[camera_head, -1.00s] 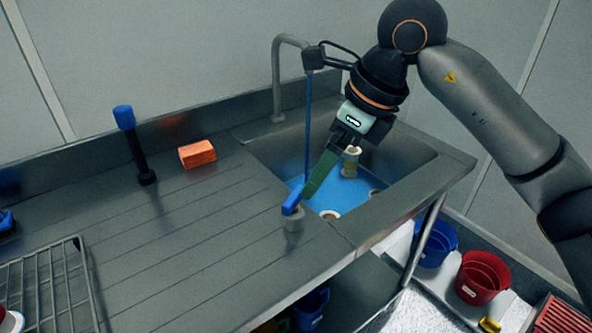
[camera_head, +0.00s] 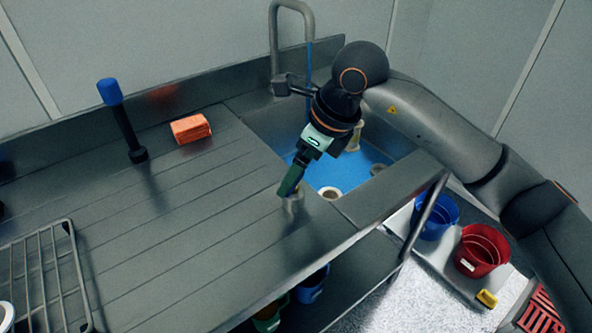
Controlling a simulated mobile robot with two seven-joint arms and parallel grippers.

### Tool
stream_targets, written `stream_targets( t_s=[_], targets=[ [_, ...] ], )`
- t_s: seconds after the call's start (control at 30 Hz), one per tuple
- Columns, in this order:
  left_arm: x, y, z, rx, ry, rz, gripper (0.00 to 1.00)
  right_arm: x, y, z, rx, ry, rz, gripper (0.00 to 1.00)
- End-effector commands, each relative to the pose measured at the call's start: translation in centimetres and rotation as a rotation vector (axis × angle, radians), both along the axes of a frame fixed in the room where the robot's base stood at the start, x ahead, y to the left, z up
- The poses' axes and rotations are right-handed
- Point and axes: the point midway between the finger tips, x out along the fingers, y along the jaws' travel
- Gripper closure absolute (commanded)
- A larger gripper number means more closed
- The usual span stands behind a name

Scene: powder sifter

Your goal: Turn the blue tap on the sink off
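The sink (camera_head: 262,133) is sunk into the steel counter and has blue water in its basin. A curved grey faucet (camera_head: 274,40) stands at its back, and a thin blue stream (camera_head: 308,62) runs down from it. The finger gap is not visible. My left gripper is out of view.
A blue-topped black post (camera_head: 122,120) and an orange sponge (camera_head: 190,128) are on the counter at the back left. A wire rack (camera_head: 45,275) is at the front left. Blue (camera_head: 436,215) and red (camera_head: 481,250) buckets stand below right. The middle of the counter is clear.

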Motion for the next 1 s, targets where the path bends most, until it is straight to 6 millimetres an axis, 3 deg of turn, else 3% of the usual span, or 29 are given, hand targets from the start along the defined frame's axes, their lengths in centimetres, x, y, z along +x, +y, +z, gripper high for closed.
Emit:
stream_targets(
  t_s=[0.17,0.47,1.0],
  targets=[
    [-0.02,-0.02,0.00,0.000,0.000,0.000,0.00,0.20,0.48,-1.15,0.001,0.000,0.000,0.00],
    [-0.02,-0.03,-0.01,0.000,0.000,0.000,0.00,0.24,0.51,-1.30,0.001,0.000,0.000,0.01],
    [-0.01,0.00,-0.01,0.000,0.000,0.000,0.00,0.23,0.48,-1.24,0.001,0.000,0.000,0.62]
  ],
)
